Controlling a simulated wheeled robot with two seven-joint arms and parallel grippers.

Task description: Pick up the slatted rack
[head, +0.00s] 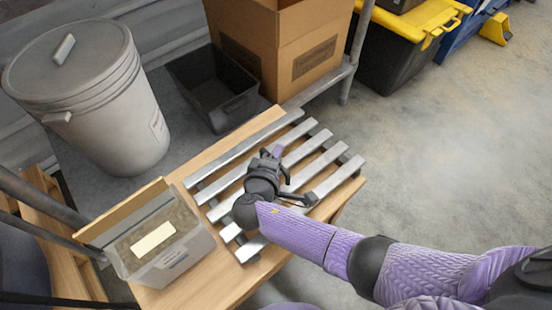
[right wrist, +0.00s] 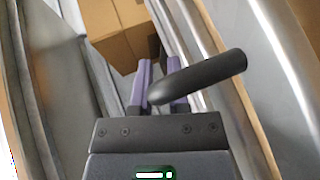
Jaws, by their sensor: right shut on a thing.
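The slatted rack (head: 327,159) is a set of parallel silver-grey slats lying on the wooden table (head: 172,292). My right gripper (head: 277,152) is over the middle of the rack, its purple fingers reaching down among the slats. In the right wrist view, the purple fingers (right wrist: 160,82) sit close together, with grey slats (right wrist: 245,70) running along both sides. A dark rounded rod crosses in front of the fingers there. My left gripper is not in view.
A grey bin with granular contents and a pale label (head: 175,262) stands at the table's left. The floor (head: 450,130) at right is clear.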

